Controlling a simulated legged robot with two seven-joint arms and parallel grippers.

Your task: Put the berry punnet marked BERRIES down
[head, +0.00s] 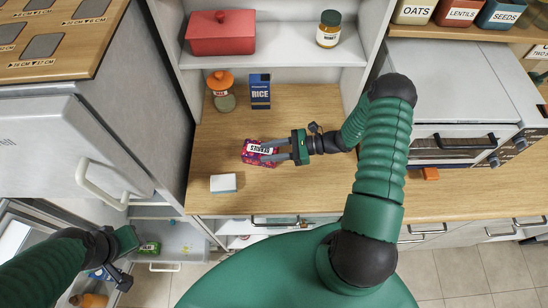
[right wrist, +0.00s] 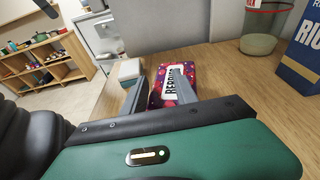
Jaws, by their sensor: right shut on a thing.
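The berry punnet (head: 259,152) is a small purple-and-pink box with a white label, over the wooden counter in the head view. It also shows in the right wrist view (right wrist: 184,71), where its label reads BERRIES. My right gripper (head: 272,153) is shut on it, with grey fingers along its sides. The punnet is at or just above the counter top; I cannot tell whether it touches. My left gripper (head: 122,270) is at the lower left by the open fridge, and its jaws are unclear.
A white block (head: 223,183) lies on the counter (head: 200,150) left of and nearer than the punnet. An orange-lidded jar (head: 222,91) and a RICE box (head: 260,91) stand behind. The grey-topped oven (head: 457,95) is at right. Counter behind the punnet is free.

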